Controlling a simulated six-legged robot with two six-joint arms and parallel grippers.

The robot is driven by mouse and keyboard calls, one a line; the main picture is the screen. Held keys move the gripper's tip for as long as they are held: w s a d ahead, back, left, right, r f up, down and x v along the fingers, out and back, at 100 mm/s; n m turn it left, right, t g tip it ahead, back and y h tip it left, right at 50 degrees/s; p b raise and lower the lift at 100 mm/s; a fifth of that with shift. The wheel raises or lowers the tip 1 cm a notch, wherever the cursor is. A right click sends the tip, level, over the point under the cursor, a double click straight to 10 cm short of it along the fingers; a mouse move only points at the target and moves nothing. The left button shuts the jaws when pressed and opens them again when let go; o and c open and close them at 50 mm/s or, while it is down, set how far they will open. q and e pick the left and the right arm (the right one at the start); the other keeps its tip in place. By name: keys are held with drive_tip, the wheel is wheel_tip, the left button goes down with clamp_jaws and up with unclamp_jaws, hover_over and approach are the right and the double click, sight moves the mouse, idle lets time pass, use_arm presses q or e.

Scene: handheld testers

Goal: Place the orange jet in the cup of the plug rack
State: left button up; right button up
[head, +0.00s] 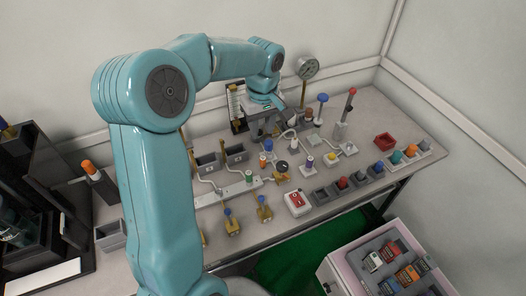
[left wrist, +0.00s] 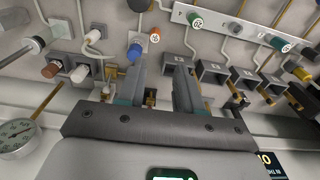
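My left gripper (head: 264,136) hangs over the back middle of the bench, fingers down. In the left wrist view its fingers (left wrist: 163,75) are apart, with nothing clearly held between them. A small orange piece (left wrist: 155,36) with a label lies near a blue knob (left wrist: 134,53), just beyond the fingertips. It shows in the head view as a small orange spot (head: 271,158). A row of dark cups (head: 322,195) at the right holds red, blue and teal plugs, and an orange plug (head: 410,150). I cannot tell which orange piece is the jet. My right gripper is not in view.
A dial gauge (head: 308,69) on a post stands at the back. Open grey boxes (head: 236,154) sit left of the gripper. Brass fittings (head: 232,222) stand near the front edge.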

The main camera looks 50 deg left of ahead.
use_arm(q)
wheel_tip(320, 180, up, 3)
drive_tip(key=w+a+n+p, duration=0.1)
hover_over(263, 158)
drive_tip(key=f, duration=1.1)
drive_tip(key=shift+w+a, duration=0.1)
drive_tip(key=shift+a, duration=0.2)
drive_tip(key=f, duration=0.4)
drive_tip(key=f+p, duration=0.1)
drive_tip(key=f, duration=0.1)
drive_tip(key=shift+d, duration=0.25)
clamp_jaws()
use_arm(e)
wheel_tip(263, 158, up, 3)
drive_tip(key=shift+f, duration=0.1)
